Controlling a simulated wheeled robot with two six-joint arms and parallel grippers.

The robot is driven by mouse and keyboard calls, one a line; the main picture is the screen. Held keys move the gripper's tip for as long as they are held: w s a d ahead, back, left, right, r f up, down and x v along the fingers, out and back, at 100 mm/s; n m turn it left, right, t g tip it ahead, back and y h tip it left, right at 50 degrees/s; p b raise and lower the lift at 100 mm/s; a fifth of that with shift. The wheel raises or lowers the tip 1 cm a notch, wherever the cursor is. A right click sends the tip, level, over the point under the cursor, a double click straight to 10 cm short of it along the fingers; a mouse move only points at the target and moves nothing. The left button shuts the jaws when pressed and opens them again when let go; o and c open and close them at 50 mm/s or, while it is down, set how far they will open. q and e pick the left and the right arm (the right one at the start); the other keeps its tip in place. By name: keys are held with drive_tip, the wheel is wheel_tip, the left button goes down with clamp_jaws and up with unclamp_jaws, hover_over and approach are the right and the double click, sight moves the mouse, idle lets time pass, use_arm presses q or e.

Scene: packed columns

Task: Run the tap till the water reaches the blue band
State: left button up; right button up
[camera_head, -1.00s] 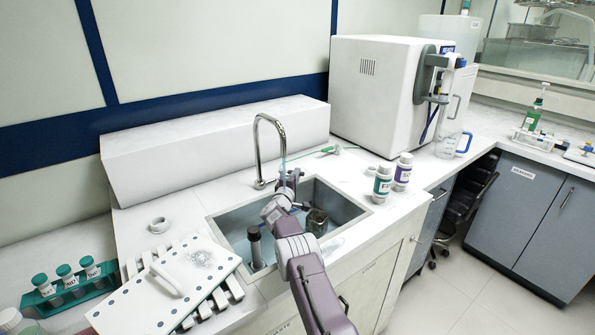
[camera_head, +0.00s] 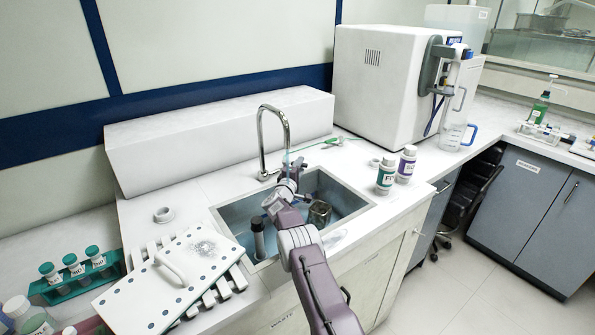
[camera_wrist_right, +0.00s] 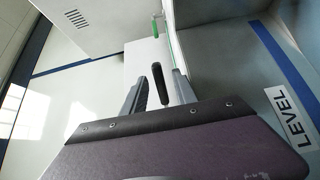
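The tap (camera_head: 262,140) is a chrome gooseneck behind the grey sink (camera_head: 233,216). A pale bluish streak (camera_head: 286,160) hangs below its spout; I cannot tell if it is running water. My right gripper (camera_head: 291,180) is over the sink just below the spout. In the right wrist view my right gripper (camera_wrist_right: 160,88) is open, with a dark rounded bar (camera_wrist_right: 160,84) showing between its fingers and gaps on both sides. A blue band (camera_wrist_right: 285,58) runs on a grey surface at the right, beside a label reading LEVEL (camera_wrist_right: 291,111). The water level is not clear. My left gripper is out of view.
A dark-topped cylinder (camera_head: 257,238) and a metal-looking beaker (camera_head: 319,213) stand in the sink. Two capped bottles (camera_head: 386,177) stand to its right. A dotted white board (camera_head: 165,280) lies left. A white machine (camera_head: 385,90) and a blue-handled jug (camera_head: 453,133) stand behind.

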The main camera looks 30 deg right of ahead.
drive_tip(key=b+v, duration=0.8)
drive_tip(key=v, duration=0.1)
idle(0.3)
